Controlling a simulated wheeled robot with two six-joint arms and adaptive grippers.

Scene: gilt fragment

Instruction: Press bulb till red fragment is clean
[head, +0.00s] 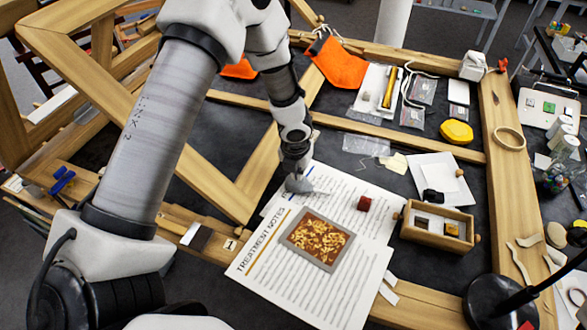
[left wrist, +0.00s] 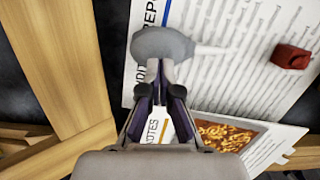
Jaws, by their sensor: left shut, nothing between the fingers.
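A grey rubber bulb (head: 299,185) with a pale nozzle lies on the printed sheets. Its nozzle points right, toward a small dark red block-like fragment (head: 364,203), with a gap between them. In the left wrist view the bulb (left wrist: 162,44) is just beyond my fingertips and the red fragment (left wrist: 292,57) is at the upper right. My left gripper (head: 293,168) is shut and empty, pointing down at the bulb. I cannot tell whether the fingertips touch it. The red fragment's surface is too small to judge for dust. My right gripper is out of view.
A grey-framed gilt and red-brown piece (head: 318,239) lies on the "Treatment Notes" sheet (head: 262,265). A wooden box (head: 408,231) with small pieces stands to the right. Wooden frame bars (head: 490,120) surround the dark work surface. A black lamp base (head: 492,305) is at lower right.

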